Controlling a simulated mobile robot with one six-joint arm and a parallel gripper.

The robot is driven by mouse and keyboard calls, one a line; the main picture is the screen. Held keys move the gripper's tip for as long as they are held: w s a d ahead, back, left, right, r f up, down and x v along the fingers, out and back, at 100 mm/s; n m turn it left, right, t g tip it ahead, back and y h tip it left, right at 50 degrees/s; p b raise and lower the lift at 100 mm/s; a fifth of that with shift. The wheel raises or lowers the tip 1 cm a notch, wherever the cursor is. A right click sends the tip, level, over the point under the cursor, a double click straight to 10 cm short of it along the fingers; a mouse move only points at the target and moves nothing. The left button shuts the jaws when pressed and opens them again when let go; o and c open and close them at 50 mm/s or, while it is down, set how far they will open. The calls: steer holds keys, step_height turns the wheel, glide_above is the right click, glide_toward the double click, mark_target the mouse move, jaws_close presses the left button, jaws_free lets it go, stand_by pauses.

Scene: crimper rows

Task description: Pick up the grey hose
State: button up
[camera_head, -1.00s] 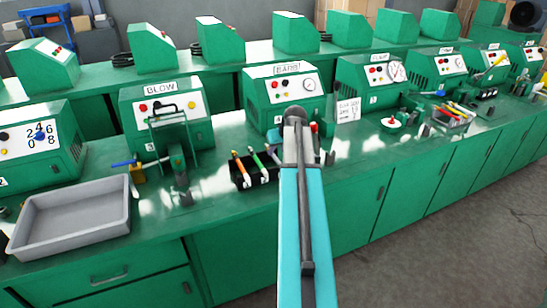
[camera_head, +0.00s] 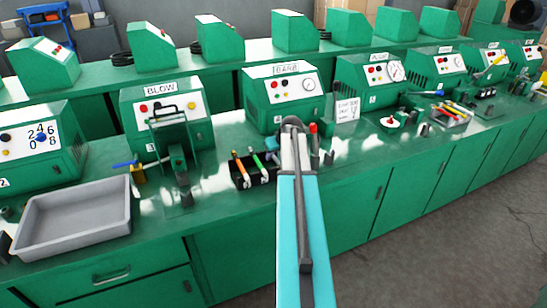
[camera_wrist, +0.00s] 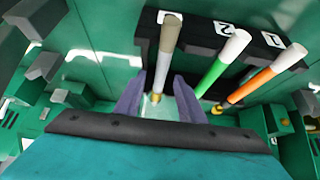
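My gripper (camera_wrist: 163,84) is open, with one purple finger on each side of the hose's lower part. A gap seems to show beside the hose, and I cannot tell whether either finger touches it. A green hose (camera_wrist: 221,65) and an orange hose (camera_wrist: 262,82) stand to its right.
In the head view, the rack (camera_head: 240,180) sits near the bench's front edge, below the BARB machine (camera_head: 283,95). A BLOW machine (camera_head: 165,105) and a grey tray (camera_head: 72,218) are to the left. A bottle with a red top (camera_head: 314,140) stands close right of my arm.

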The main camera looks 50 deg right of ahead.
jaws_close()
steer(key=shift+d+r, duration=0.1)
steer(key=shift+r, duration=0.1)
stand_by(0.4)
steer(key=shift+r+b, duration=0.7)
steer(key=shift+r, duration=0.75)
steer(key=s+a+r+b, duration=0.1)
steer(key=s+a, duration=0.2)
steer(key=s, duration=0.4)
steer(key=s+a+b, duration=0.2)
steer(key=s+a, duration=0.2)
steer(key=s, duration=0.3)
steer(key=shift+s+r, duration=0.2)
steer(key=shift+r, duration=0.2)
steer(key=shift+a, duration=0.1)
steer(key=shift+a, duration=0.1)
